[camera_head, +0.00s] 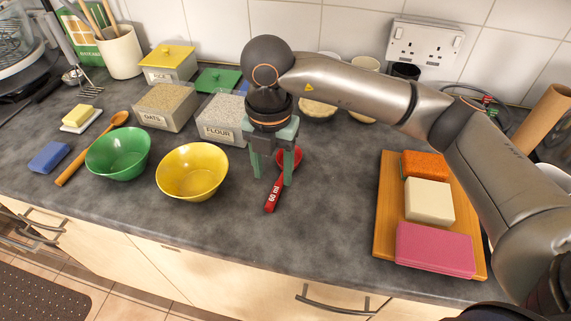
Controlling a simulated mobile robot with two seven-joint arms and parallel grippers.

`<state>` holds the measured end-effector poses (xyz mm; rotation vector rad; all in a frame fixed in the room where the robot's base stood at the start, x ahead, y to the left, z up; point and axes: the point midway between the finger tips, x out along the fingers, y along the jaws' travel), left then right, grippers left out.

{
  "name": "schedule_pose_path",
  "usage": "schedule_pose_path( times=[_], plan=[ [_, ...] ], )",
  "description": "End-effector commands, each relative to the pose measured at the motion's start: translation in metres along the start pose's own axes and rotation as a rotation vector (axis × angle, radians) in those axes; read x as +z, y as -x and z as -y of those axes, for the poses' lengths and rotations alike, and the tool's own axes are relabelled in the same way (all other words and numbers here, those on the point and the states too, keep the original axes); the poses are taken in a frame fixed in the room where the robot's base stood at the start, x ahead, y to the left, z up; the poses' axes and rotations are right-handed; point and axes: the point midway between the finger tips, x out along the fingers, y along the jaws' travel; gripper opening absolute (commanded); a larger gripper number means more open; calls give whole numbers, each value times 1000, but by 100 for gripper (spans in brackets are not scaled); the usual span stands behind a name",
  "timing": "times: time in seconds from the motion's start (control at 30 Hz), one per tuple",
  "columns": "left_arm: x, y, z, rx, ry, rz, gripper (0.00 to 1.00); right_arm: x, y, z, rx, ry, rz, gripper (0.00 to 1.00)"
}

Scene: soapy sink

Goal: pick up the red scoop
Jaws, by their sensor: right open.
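The red scoop (272,196) lies on the dark worktop, its handle pointing toward the front edge and marked with white lettering. Its bowl end lies farther back, partly hidden behind a finger of my right gripper. My right gripper (273,181) points down over the scoop, open, with its green fingers apart on either side of the scoop. I cannot tell whether the fingertips touch the worktop. My left gripper is not in view.
A yellow bowl (192,173) and a green bowl (118,154) stand to the left. The flour container (222,130) is behind. A wooden board (384,226) with sponges and a cream block lies right. The worktop in front of the scoop is clear.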

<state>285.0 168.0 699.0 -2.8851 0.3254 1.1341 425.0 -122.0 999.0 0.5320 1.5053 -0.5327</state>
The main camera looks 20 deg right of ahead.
Motion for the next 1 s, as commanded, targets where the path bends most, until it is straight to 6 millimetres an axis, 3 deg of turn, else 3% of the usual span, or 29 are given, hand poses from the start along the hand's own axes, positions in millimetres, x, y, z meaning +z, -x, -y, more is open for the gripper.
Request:
schedule_pose_path(
  times=[0.17, 0.43, 0.73, 1.0],
  plan=[
    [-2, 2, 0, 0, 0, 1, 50, 2, -13, 1, -1, 0, -1, 56],
    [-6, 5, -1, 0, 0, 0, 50, 8, -51, 2, -2, 1, -2, 56],
    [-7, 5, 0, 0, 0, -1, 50, 8, -57, 1, 1, 0, 1, 56],
    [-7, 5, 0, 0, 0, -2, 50, 8, -56, 1, 1, 1, 1, 27]
  ],
)
